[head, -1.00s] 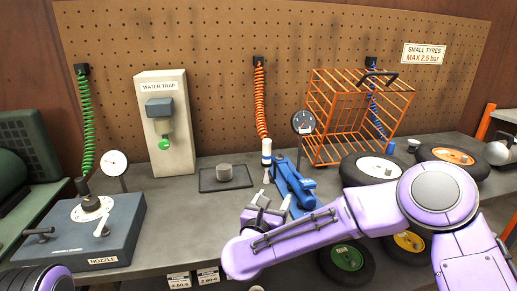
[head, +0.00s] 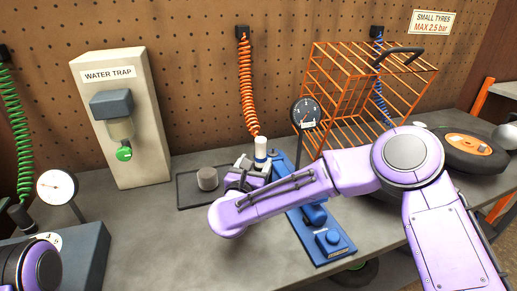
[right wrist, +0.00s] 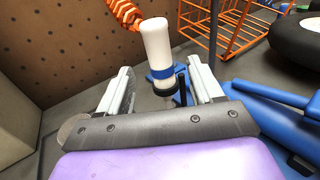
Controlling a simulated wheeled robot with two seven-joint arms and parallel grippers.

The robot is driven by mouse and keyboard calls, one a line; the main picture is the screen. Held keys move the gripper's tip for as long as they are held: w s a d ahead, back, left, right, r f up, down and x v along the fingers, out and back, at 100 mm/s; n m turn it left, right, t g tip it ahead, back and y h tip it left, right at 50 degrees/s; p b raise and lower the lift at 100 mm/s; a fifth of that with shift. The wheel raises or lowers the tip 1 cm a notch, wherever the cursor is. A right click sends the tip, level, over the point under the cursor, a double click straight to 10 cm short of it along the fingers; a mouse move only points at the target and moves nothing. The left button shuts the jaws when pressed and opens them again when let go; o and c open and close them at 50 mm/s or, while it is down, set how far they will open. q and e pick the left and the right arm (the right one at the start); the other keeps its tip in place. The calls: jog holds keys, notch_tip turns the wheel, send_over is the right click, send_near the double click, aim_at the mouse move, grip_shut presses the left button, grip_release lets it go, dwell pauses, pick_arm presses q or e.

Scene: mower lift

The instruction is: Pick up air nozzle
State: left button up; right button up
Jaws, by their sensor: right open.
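The air nozzle (head: 261,152) is a white cylinder with a blue band and a dark lower part. It hangs on the orange coiled hose (head: 247,85) and stands roughly upright beside the far end of a blue fixture (head: 318,222). In the right wrist view the nozzle (right wrist: 158,48) rises between and just beyond the two fingers. My right gripper (head: 250,166) is open, close in front of the nozzle; it also shows in the right wrist view (right wrist: 161,84). I cannot tell whether a finger touches the nozzle. My left gripper is outside the views.
A dark tray (head: 187,194) with a grey cylinder (head: 207,178) lies to the left. A gauge (head: 306,113) stands right of the nozzle, near the orange wire cage (head: 340,70). The water trap (head: 135,150) stands further left. The front bench (head: 170,250) is clear.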

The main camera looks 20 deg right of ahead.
aim_at(262, 147)
jog(key=p+x, duration=0.1)
jog(key=x, duration=0.4)
jog(key=p+x, duration=0.1)
jog(key=x, duration=0.2)
jog(key=shift+a+r+p, duration=0.1)
jog(key=shift+r+p, duration=0.2)
jog(key=shift+p, duration=0.05)
jog(key=shift+w+f, duration=0.15)
jog(key=shift+w, duration=0.1)
jog(key=c, duration=1.1)
